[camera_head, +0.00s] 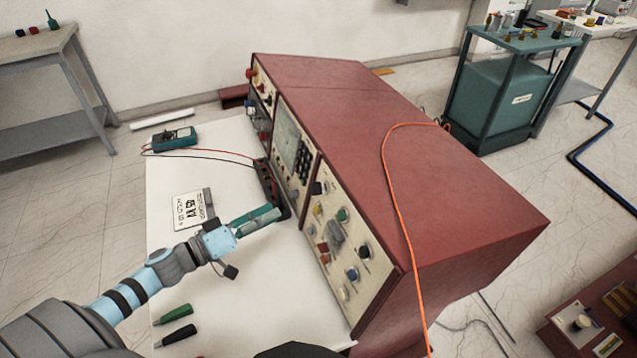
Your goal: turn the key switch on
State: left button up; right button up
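The red test console (440,170) stands on the white table, its cream control panels facing left. The near panel (350,255) carries coloured knobs and buttons. I cannot make out which of its controls is the key switch. My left gripper (274,211) reaches in from the left, its greenish tip close to the lower left edge of the console front. Its fingers overlap in this view, so their opening is unclear. I cannot tell whether the tip touches the console. My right gripper is not in view.
A teal multimeter (175,139) with red and black leads lies at the table's back. An orange cable (402,220) drapes over the console.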

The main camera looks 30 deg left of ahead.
pick_arm(q)
send_near(312, 191)
jog(key=x, duration=1)
jog(key=shift+w+f, duration=0.1)
jog(key=shift+f, duration=0.1)
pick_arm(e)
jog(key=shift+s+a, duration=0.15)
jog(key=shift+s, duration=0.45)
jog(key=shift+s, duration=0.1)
pick_arm(q)
grip_shut()
